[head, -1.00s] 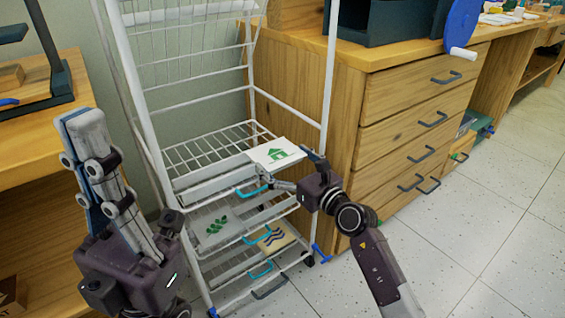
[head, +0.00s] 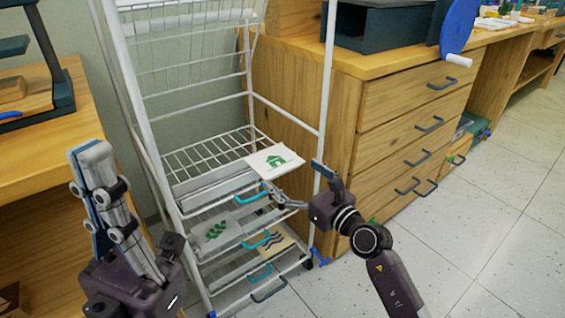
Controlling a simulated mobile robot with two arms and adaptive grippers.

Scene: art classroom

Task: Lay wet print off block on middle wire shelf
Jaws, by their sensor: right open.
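The print with a green house (head: 274,161) lies on the upper of the lowered wire shelves (head: 205,158), at its right front corner, partly over the front edge. My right gripper (head: 296,180) is open just in front of and below the print's right side, its fingers spread and nothing between them. It looks apart from the print. My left gripper (head: 88,165) is raised at the left, away from the rack; its fingers overlap in this view, so their opening is unclear. No block is identifiable.
Below are shelves with a green leaf print (head: 217,232) and a wavy dark print (head: 268,245). Cyan handles front the shelves. Wire shelves above are tilted up. A wooden drawer cabinet (head: 400,135) stands close at right, a wooden table (head: 40,150) at left.

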